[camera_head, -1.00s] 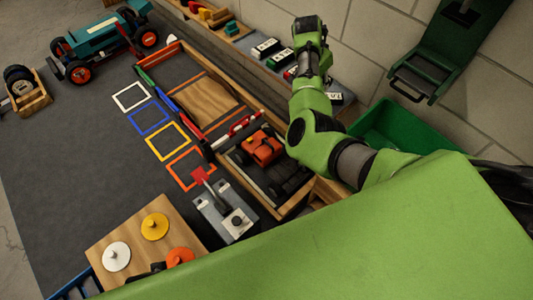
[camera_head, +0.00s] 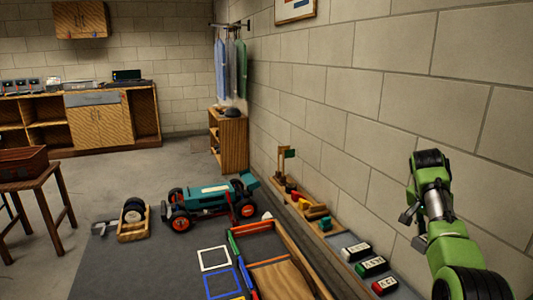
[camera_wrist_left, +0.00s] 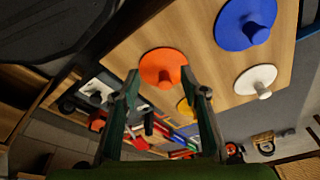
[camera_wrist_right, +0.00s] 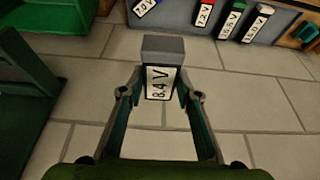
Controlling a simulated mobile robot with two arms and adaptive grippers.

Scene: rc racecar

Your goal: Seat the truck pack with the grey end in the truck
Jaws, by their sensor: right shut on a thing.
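My right gripper (camera_wrist_right: 155,92) is shut on a pack (camera_wrist_right: 163,50) with a grey end and a white "8.4 V" label. The grey end points away from the gripper, and the pack is clear of the ledge. In the head view my right gripper (camera_head: 408,217) is at the right, in front of the wall; the pack is not clear there. A teal truck (camera_head: 208,198) with orange-hubbed wheels stands on the floor mat in the head view. Its pack bay cannot be made out. My left gripper (camera_wrist_left: 168,88) is open and empty near an orange knobbed disc (camera_wrist_left: 162,67).
Other labelled packs (camera_head: 371,266) lie on the wall ledge. A wooden-edged tray (camera_head: 272,280) and coloured floor frames (camera_head: 215,259) lie in front of the truck. A wheel crate (camera_head: 134,222) is left of it. A disc board (camera_wrist_left: 215,60) is by my left gripper.

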